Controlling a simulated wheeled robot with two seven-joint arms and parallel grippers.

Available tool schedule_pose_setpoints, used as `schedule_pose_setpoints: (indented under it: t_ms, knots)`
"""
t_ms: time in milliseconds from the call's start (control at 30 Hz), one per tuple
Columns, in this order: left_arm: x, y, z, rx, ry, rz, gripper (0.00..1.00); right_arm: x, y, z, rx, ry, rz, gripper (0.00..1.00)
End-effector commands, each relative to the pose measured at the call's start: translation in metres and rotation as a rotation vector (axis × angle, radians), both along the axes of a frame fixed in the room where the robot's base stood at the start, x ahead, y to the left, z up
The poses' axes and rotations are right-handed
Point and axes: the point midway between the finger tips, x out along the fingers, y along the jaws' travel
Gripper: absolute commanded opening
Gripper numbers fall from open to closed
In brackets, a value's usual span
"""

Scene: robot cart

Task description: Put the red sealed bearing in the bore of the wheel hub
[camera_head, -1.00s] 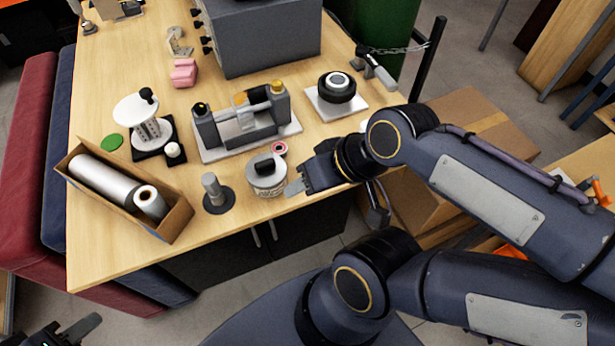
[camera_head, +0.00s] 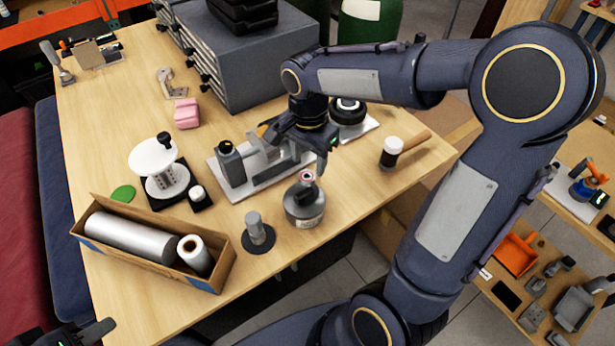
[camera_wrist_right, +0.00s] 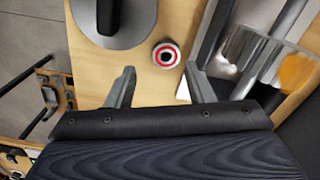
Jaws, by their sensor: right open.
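The red sealed bearing (camera_head: 307,177) is a small ring with a red face and dark centre. It lies on the table just behind a round grey can; the right wrist view (camera_wrist_right: 166,55) shows it on bare wood, ahead of my open fingers. The wheel hub (camera_head: 349,118) is a black round part on a pale plate, partly hidden by my right arm. My right gripper (camera_head: 298,148) is open, empty and tilted down above the table near the bearing; its two fingers show in the wrist view (camera_wrist_right: 160,88). My left gripper (camera_head: 88,334) is cut off at the bottom left corner.
The grey can (camera_head: 304,206) stands close to the bearing. A grey fixture (camera_head: 232,165) on a white base is at its left. A peg on a dark disc (camera_head: 257,232) and a box of rolls (camera_head: 222,268) stand nearer.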

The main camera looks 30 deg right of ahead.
Motion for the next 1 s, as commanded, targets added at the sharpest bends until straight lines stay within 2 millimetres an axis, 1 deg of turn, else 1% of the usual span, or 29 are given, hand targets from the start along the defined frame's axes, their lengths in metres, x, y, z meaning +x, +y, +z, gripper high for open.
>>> schedule_pose_setpoints:
  t_ms: [267, 300, 400, 500, 667, 767, 1000]
  knots:
    - [0.0, 0.0, 0.011, 0.0, 0.0, 0.0, 0.36, 0.002, -0.005, -0.037, 0.001, 0.007, 0.001, 0.48]
    - [0.0, 0.0, 0.01, 0.0, 0.0, 0.0, 0.36, 0.002, -0.005, -0.044, 0.0, 0.005, 0.002, 0.48]
    - [0.0, 0.0, 0.011, 0.0, 0.0, 0.0, 0.36, 0.002, -0.005, -0.054, 0.001, 0.004, 0.001, 0.48]
    - [0.0, 0.0, 0.011, 0.0, 0.0, 0.0, 0.36, 0.003, -0.005, -0.057, 0.001, 0.0, 0.001, 0.48]
    - [0.0, 0.0, 0.01, 0.0, 0.0, 0.0, 0.36, 0.003, -0.005, -0.057, 0.001, -0.001, 0.001, 0.48]
    - [0.0, 0.0, 0.01, 0.0, 0.0, 0.0, 0.36, 0.003, -0.005, -0.057, 0.001, -0.001, 0.001, 0.38]
    - [0.0, 0.0, 0.01, 0.0, 0.0, 0.0, 0.36, 0.003, -0.005, -0.057, 0.001, -0.001, 0.002, 0.07]
